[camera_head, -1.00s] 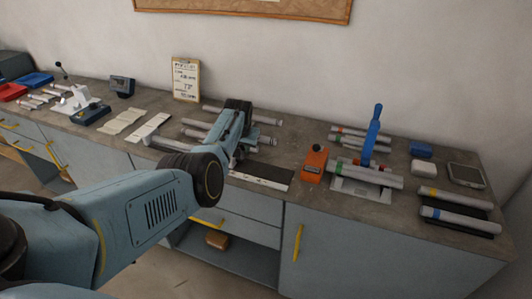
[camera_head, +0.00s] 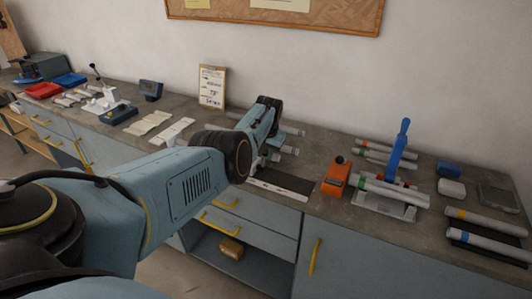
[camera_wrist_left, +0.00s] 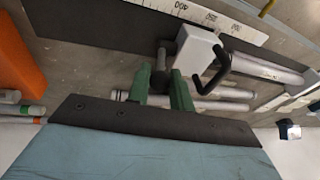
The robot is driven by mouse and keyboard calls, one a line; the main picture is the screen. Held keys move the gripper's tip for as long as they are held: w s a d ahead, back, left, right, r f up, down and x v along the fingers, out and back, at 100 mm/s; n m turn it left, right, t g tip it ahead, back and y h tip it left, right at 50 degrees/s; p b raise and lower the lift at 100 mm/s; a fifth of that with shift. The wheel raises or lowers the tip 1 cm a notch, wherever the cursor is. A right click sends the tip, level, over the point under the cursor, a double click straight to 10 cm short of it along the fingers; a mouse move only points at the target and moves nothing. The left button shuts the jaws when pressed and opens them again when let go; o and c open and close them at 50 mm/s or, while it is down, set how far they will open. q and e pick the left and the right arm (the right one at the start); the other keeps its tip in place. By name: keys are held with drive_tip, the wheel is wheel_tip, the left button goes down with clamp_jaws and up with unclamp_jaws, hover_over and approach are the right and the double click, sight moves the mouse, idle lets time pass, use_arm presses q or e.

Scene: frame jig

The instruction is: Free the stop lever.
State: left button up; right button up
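In the left wrist view the two green fingers of my left gripper (camera_wrist_left: 160,92) stand on either side of a dark, round-topped lever (camera_wrist_left: 159,60). The gap to the fingers is too small to tell whether they press on it. Beside the lever is a white stop block (camera_wrist_left: 198,50) with a black bent handle (camera_wrist_left: 218,72), next to a white ruler strip (camera_wrist_left: 228,24). In the head view my left gripper (camera_head: 262,158) is low over the bench by the ruler strip (camera_head: 278,190); its own arm hides the lever there. My right gripper is not in view.
Grey tubes (camera_wrist_left: 260,68) lie close beside the stop block. An orange box (camera_head: 336,177) stands right of the ruler, then a grey jig (camera_head: 385,205) with an upright blue handle (camera_head: 399,148). A clipboard (camera_head: 211,87) leans on the wall.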

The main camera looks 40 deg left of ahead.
use_arm(q)
drive_tip(key=shift+o, duration=1)
drive_tip(key=shift+f, duration=0.1)
drive_tip(key=shift+d+r+p, duration=0.1)
drive_tip(key=shift+r+p, duration=0.35)
drive_tip(key=shift+r, duration=0.05)
drive_tip(key=p+v, duration=0.3)
drive_tip(key=v, duration=0.9)
drive_tip(key=shift+r, duration=0.15)
